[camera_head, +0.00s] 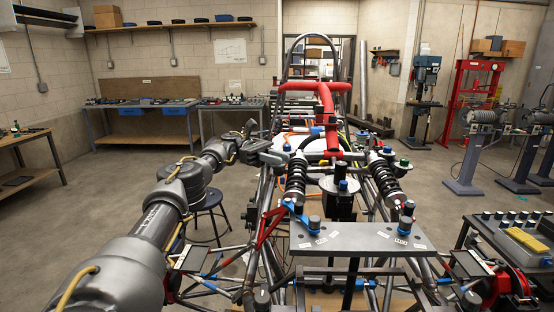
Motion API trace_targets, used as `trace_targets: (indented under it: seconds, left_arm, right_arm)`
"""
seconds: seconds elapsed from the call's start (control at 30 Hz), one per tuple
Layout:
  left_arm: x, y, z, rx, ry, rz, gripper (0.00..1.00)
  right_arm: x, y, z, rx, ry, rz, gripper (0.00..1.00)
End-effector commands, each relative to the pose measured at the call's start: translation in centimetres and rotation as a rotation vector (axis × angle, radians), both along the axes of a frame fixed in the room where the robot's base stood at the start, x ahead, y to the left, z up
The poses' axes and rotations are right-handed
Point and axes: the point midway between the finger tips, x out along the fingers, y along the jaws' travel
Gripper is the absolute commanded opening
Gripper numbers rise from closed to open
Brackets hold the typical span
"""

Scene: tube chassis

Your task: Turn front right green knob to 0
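The tube chassis (349,228) fills the centre, with a black coil shock absorber on each side. A small green knob (404,162) sits at the top of the right shock absorber (383,177), close to blue-topped knobs (378,153). My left arm reaches in from the left. My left gripper (277,154) is beside the top of the left shock absorber (297,177), well left of the green knob. Its fingers are small and partly merge with the parts behind, so I cannot tell whether they are open. Knob markings are too small to read. My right gripper is not in view.
A grey plate (358,239) with small labels lies across the front of the chassis. A red tube frame part (327,104) rises behind the shock absorbers. A round stool (207,199) stands at left. A bench with a yellow block (527,239) is at right.

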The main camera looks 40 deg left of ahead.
Motion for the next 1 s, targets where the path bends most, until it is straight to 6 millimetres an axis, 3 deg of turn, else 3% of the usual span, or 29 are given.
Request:
trace_targets:
  seconds: [0.17, 0.47, 0.7, 0.87, 1.0]
  left_arm:
    - [0.0, 0.0, -0.1, 0.0, 0.001, -0.001, 0.43]
    - [0.0, 0.0, 0.1, 0.0, 0.0, 0.0, 0.43]
    - [-0.1, -0.1, 3.1, 0.0, -0.004, -0.001, 0.43]
    - [-1.1, -0.9, 4.3, 0.001, -0.003, -0.004, 0.43]
    - [-2.4, -2.0, 6.3, 0.001, -0.005, -0.003, 0.43]
  right_arm:
    - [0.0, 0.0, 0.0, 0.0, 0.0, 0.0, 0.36]
    - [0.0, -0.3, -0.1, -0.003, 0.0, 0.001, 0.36]
    - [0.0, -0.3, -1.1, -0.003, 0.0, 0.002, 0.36]
    - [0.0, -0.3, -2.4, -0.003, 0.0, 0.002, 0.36]
    - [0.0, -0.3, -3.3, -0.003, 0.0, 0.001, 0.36]
